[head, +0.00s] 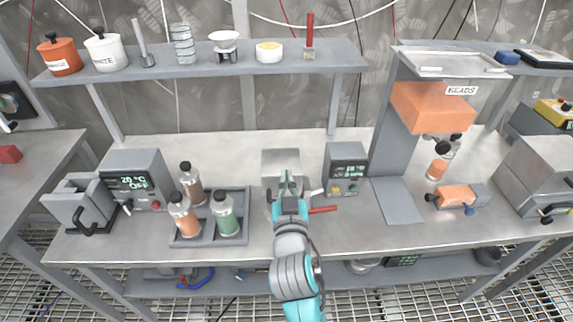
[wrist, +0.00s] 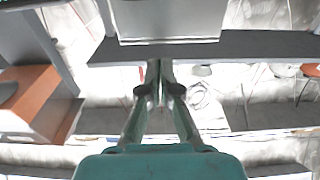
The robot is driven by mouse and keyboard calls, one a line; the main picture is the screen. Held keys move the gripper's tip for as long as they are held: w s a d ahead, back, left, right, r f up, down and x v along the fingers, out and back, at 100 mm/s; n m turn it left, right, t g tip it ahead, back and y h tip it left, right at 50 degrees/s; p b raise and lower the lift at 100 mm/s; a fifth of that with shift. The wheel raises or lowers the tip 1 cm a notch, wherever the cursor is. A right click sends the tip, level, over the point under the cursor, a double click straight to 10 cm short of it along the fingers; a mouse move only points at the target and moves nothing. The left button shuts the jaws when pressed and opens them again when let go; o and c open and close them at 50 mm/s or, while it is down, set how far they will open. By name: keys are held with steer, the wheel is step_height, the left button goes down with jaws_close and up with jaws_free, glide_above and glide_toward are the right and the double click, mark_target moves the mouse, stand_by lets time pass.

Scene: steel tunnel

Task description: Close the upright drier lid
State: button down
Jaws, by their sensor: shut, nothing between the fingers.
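The upright drier lid appears to be the pale grey plate (head: 281,158) standing up behind my gripper in the middle of the bench. My gripper (head: 289,184) is shut and empty, in front of the plate in the head view. The drier body below is largely hidden by my gripper and arm; a red handle (head: 322,210) sticks out to the right. In the wrist view my gripper (wrist: 160,75) shows its fingers together, just below a pale flat panel (wrist: 165,22) that may be the lid. I cannot tell whether they touch.
A control box (head: 346,165) with a display stands close on the right. A tray (head: 240,236) with bottles is on the left, beside another control unit (head: 134,178). A shelf (head: 200,72) with pots runs above. An orange bead hopper (head: 430,107) is at right.

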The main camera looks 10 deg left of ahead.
step_height(320, 180, down, 8)
steer(key=s, duration=0.2)
steer(key=shift+s+d+r, duration=0.15)
steer(key=shift+s+d, duration=0.15)
steer(key=shift+d, duration=0.15)
stand_by(0.3)
steer(key=r+v, duration=0.1)
steer(key=v, duration=1)
steer(key=shift+s+r, duration=0.25)
steer(key=shift+s, duration=0.15)
steer(key=shift+d, duration=0.1)
